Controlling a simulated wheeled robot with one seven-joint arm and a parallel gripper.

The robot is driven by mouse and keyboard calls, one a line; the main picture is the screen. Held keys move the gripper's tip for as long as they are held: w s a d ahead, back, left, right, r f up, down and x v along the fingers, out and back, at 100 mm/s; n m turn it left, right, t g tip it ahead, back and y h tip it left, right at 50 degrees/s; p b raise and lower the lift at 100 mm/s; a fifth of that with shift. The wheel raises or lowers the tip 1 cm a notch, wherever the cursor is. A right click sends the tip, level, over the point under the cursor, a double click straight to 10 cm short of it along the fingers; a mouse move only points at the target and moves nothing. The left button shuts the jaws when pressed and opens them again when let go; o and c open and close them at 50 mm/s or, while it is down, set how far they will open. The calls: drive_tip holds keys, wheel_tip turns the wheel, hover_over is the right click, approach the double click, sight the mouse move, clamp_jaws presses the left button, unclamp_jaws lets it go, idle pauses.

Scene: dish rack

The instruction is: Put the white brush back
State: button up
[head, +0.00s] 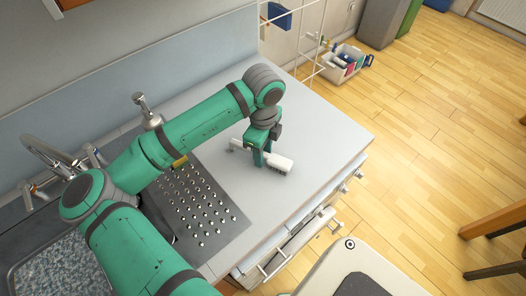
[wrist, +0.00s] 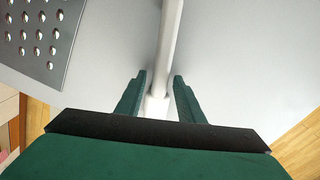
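The white brush (head: 280,163) is by the middle of the grey counter. Its wide end points right and its thin end (head: 236,143) points left in the head view. My gripper (head: 262,160) points down over its middle. In the wrist view the white handle (wrist: 168,40) runs between my two green fingers (wrist: 160,76). A narrow gap shows on each side of the handle, so the fingers look open around it. The near end of the brush is hidden behind the gripper body. I cannot tell whether the brush touches the counter.
A perforated metal drainer plate (head: 215,215) lies left of the brush, with a sink (head: 60,270) and taps (head: 48,160) further left. A white wire rack (head: 308,45) stands at the counter's far end. A crate of bottles (head: 345,76) is on the floor. The counter right of the brush is clear.

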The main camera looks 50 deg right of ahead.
drive_tip(key=shift+o, duration=0.7)
wheel_tip(320, 180, up, 11)
drive_tip(key=shift+f, duration=0.15)
idle(0.8)
